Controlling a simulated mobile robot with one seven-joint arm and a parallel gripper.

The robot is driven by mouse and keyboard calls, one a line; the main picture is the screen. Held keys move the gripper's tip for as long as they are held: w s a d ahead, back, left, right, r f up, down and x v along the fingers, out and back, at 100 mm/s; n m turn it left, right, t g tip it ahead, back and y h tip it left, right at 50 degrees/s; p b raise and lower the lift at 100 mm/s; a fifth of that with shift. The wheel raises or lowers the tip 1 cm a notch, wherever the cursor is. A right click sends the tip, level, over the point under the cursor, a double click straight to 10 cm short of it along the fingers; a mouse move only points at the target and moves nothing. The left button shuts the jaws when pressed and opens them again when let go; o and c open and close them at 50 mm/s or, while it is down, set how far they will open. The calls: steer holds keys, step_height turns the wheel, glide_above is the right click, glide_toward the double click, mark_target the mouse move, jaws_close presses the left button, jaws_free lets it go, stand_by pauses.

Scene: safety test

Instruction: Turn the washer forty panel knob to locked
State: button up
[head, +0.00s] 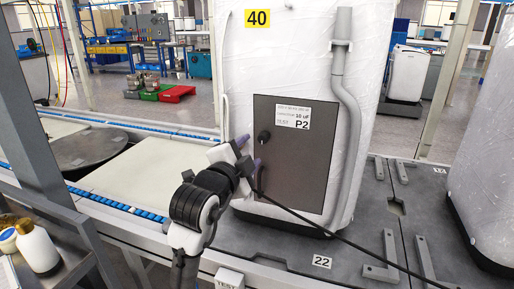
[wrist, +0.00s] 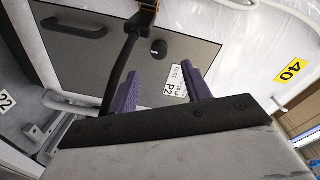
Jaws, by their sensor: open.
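The washer (head: 290,60) is wrapped in white film and carries a yellow 40 tag (head: 257,18); the tag also shows in the wrist view (wrist: 293,70). Its grey panel (head: 300,170) has a black knob (head: 264,136) at the upper left and a white P2 label (head: 293,116). In the wrist view the knob (wrist: 158,47) stands ahead of the fingertips, apart from them. My gripper (head: 251,154) is open and empty at the panel's left edge, its purple fingers apart (wrist: 160,75). The knob's exact setting is too small to read.
A grey pipe (head: 347,110) runs down the washer's right side. A black cable (head: 335,235) slants from near my gripper to the lower right; a dark cable (wrist: 121,70) crosses the panel in the wrist view. A conveyor (head: 130,175) lies left, another wrapped unit (head: 490,170) right.

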steer(key=v, duration=0.6)
steer(key=shift+b, duration=0.3)
